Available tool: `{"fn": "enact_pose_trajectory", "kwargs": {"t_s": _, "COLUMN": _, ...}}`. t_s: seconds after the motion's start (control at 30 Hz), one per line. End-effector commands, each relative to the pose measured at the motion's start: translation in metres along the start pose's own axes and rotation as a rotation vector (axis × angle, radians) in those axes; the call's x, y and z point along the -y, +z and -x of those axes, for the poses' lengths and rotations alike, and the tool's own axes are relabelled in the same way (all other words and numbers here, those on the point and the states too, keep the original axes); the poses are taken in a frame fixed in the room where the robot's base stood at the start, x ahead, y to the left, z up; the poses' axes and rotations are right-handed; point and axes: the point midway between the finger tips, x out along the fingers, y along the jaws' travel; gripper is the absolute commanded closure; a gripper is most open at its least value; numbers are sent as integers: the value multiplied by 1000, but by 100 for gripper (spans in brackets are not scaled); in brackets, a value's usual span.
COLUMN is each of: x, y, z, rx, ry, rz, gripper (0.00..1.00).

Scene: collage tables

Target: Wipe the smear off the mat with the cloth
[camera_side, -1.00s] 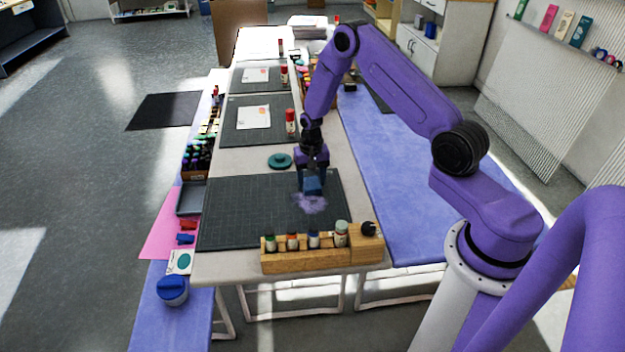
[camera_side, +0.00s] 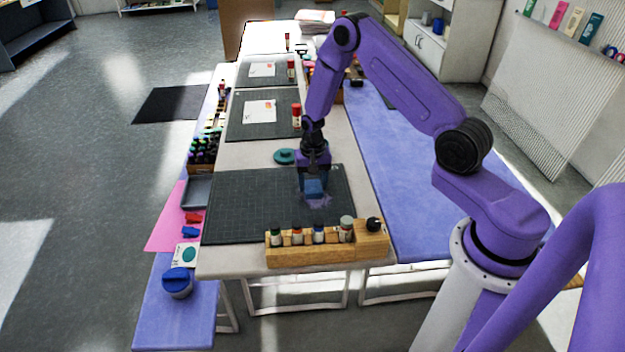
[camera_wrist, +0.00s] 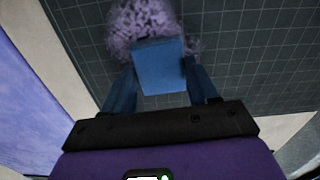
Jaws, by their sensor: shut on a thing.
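The blue cloth (camera_side: 313,188) is a small block-like pad, held between the fingers of my gripper (camera_side: 314,178). It also shows in the wrist view (camera_wrist: 160,66), with a blue finger on each side of it. The gripper points down over the right part of the dark gridded mat (camera_side: 250,205). The smear (camera_side: 322,201) is a pale purple patch on the mat, beside and partly behind the cloth. In the wrist view the smear (camera_wrist: 140,22) spreads above the cloth and a little to its right. I cannot tell whether the cloth touches the mat.
A wooden rack (camera_side: 300,256) with several small bottles stands along the table's near edge, close to the mat. A teal round lid (camera_side: 285,156) lies behind the mat. A red glue stick (camera_side: 297,116) stands farther back. The mat's left part is clear.

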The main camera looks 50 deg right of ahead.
Motion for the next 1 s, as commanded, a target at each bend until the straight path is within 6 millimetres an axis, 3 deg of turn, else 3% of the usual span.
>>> {"fn": "enact_pose_trajectory", "kwargs": {"t_s": 1.0, "x": 2, "y": 53, "z": 0, "rx": 2, "ry": 2, "rz": 1, "gripper": 71}}
